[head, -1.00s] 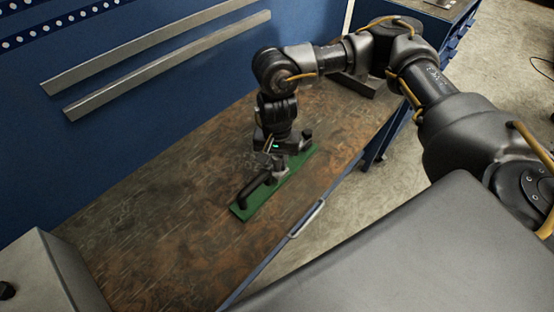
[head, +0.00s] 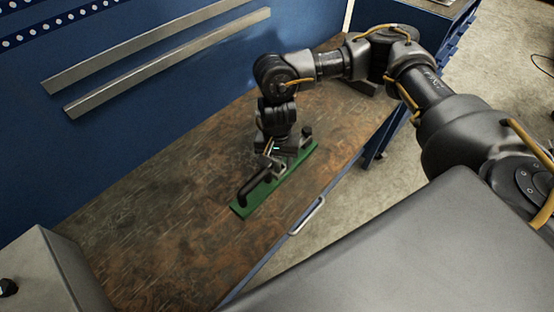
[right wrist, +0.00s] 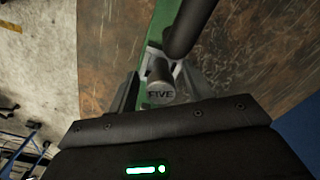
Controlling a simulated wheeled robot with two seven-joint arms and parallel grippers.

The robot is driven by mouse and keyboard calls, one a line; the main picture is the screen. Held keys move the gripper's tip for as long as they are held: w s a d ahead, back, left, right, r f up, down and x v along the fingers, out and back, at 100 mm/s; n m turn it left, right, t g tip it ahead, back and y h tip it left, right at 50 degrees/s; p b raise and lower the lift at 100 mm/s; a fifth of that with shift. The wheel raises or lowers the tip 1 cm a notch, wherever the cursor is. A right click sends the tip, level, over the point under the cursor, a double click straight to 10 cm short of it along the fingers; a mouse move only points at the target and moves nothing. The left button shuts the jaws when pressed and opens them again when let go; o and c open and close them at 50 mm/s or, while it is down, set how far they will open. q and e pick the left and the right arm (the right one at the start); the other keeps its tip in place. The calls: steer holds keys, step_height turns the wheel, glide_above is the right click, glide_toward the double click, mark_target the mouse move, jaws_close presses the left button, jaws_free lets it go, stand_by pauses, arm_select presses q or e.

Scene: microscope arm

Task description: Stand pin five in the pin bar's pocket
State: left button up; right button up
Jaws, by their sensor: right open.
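Pin five (right wrist: 160,88) is a short grey cylinder with "FIVE" on its end. In the right wrist view it sits between the two fingers of my right gripper (right wrist: 159,92), which is open, with the fingers on either side of it. In the head view the right gripper (head: 271,163) is low over the green base (head: 243,207), pointing down; the pin cannot be made out there. A light grey piece (right wrist: 154,52), perhaps part of the pin bar, shows just behind the pin. Its pocket is hidden, so I cannot tell whether the pin is seated. My left gripper is not in view.
A dark curved microscope arm (head: 254,186) rises from the green base close beside my right gripper. The brown bench top (head: 150,220) is clear around the base. A grey box (head: 50,265) stands at the lower left. Blue panel with grey rails is behind.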

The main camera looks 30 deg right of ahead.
mark_target(277, 158)
steer(key=shift+r, duration=0.1)
steer(key=shift+r, duration=0.2)
step_height(277, 158, up, 12)
steer(key=b, duration=0.2)
steer(key=shift+f, duration=0.15)
stand_by(0.4)
